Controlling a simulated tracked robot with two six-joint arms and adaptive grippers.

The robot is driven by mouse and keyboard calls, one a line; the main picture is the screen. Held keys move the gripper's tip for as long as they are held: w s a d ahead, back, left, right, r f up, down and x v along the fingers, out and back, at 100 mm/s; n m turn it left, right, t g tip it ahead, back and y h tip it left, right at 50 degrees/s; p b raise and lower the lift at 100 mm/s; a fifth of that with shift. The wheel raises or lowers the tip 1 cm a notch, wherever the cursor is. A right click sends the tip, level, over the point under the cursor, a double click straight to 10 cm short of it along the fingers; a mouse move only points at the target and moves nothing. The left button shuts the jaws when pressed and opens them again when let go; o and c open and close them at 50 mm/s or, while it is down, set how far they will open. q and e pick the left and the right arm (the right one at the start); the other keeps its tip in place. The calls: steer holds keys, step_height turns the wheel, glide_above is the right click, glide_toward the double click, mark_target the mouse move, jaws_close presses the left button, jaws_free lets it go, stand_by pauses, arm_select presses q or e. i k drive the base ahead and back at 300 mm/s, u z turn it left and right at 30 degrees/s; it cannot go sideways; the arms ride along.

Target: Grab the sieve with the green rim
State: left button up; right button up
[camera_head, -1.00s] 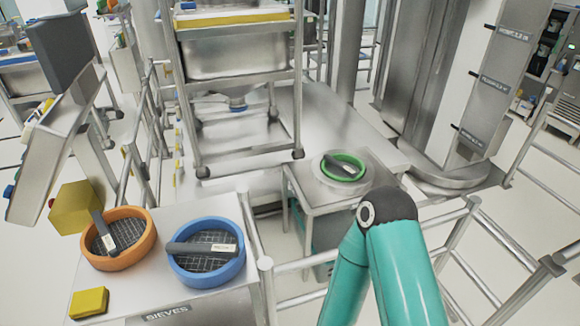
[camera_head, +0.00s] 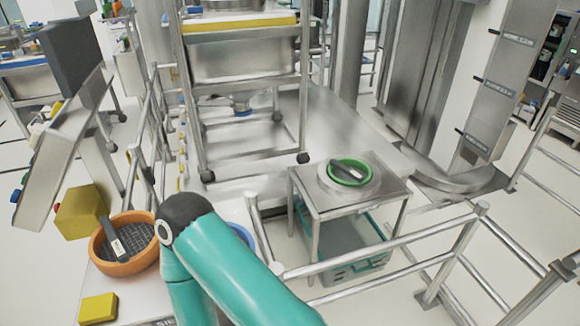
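The sieve with the green rim (camera_head: 350,172) sits on a round plate on a small metal side table (camera_head: 309,193), right of the middle. A dark handle with a pale label lies across it. A teal arm of mine with a dark joint crosses the lower middle, in front of the sieve table at the left. Neither gripper is in view. An orange-rimmed sieve (camera_head: 123,262) stands on the table at the lower left. A blue-rimmed sieve (camera_head: 242,236) is mostly hidden behind my arm.
A metal railing (camera_head: 388,247) runs in front of the small table. A teal crate (camera_head: 352,262) is under that table. A wheeled metal rack (camera_head: 243,66) stands behind. A yellow block (camera_head: 98,309) lies on the sieve table.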

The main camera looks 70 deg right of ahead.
mark_target(350, 172)
steer(key=z, duration=0.35)
steer(key=i, duration=0.15)
steer(key=u, duration=0.9)
steer(key=k, duration=2.6)
steer(key=z, duration=1.35)
steer(key=i, duration=1)
steer(key=u, duration=0.05)
